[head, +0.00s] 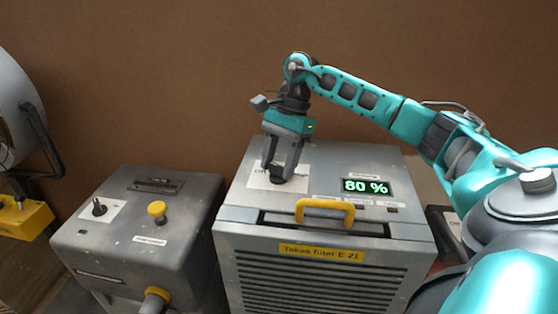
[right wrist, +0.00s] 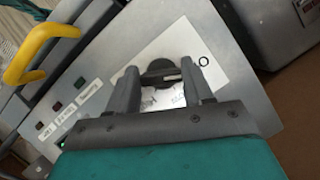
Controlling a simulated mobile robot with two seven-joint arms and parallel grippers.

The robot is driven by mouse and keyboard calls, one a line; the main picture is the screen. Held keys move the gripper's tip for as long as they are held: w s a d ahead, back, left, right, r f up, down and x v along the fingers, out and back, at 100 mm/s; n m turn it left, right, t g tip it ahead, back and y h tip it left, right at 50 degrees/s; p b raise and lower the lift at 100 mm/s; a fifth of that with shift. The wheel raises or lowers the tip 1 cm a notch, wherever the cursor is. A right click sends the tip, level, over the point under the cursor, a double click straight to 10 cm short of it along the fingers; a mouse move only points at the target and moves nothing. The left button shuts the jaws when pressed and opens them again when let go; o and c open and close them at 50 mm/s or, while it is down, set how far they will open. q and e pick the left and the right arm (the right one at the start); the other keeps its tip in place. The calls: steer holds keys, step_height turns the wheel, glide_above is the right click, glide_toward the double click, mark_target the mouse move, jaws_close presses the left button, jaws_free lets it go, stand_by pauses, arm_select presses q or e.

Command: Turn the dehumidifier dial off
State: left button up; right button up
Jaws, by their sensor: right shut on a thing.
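The dehumidifier (head: 235,213) is a grey box with a louvred front, a yellow handle (head: 325,210) and a green display (head: 367,187) reading 80 %. Its black dial (right wrist: 160,72) sits on a white label plate (right wrist: 205,48) on the top face. My right gripper (head: 281,178) points down at the dial from above, its fingers shut on it. In the right wrist view the two fingers stand on either side of the dial. In the head view the fingers hide most of the dial. My left gripper is not in view.
A second grey box (head: 140,215) with a black knob (head: 99,208) and a yellow button (head: 157,209) stands to the left, with a narrow gap between. A lamp-like round housing (head: 12,110) with a yellow part is at far left. A brown wall is behind.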

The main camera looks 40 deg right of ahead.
steer(key=o, duration=1)
steer(key=shift+o, duration=0.2)
steer(key=shift+r, duration=0.1)
arm_select(q)
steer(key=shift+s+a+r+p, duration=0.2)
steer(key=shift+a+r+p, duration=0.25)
steer(key=shift+p, duration=0.35)
arm_select(e)
steer(key=s+v, duration=0.1)
steer(key=v, duration=1.1)
steer(key=shift+w+r, duration=0.4)
steer(key=shift+w, duration=0.15)
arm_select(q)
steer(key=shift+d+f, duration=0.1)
arm_select(e)
steer(key=shift+d, duration=0.1)
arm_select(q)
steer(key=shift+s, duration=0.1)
